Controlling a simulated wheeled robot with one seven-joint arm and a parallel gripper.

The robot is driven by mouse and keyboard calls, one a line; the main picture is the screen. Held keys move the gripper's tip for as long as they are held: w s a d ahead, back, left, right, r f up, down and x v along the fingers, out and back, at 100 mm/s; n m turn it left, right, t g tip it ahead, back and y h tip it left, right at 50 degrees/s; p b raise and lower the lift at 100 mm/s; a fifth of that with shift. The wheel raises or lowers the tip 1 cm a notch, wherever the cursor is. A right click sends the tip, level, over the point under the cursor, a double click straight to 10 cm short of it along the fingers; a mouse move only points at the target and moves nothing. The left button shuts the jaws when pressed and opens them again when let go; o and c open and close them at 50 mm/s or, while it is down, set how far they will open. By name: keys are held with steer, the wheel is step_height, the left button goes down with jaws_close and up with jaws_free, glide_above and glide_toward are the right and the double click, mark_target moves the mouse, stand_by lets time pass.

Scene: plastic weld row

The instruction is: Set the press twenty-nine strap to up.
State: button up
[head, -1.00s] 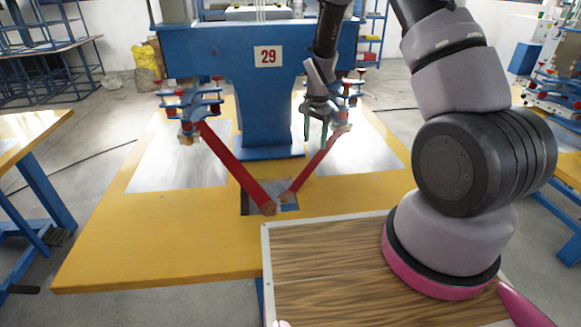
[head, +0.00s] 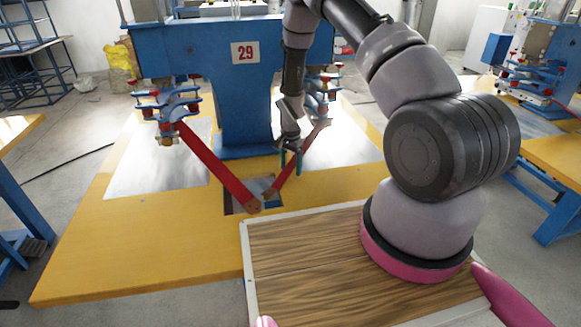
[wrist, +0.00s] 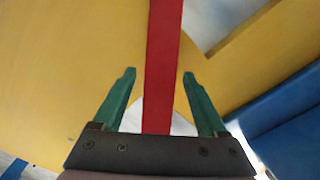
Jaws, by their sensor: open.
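The blue press with the number 29 sign (head: 245,53) stands behind a yellow table. Two red straps form a V on it: a left strap (head: 215,163) and a right strap (head: 305,146). Their lower ends meet near a dark opening in the table, and their upper ends reach the blue clamp heads. My gripper (head: 291,168) is at the right strap, around its middle. In the wrist view my gripper (wrist: 159,74) is open, with a red strap (wrist: 162,70) running between its green fingers. Gaps show on both sides of the strap.
The left clamp head (head: 167,108) and right clamp head (head: 318,88) hang above pale metal plates (head: 160,165) on the yellow table (head: 95,245). The press column (head: 243,110) stands close behind my gripper. Another blue machine (head: 540,70) is at the far right.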

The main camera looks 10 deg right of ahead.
jaws_close()
stand_by(1.5)
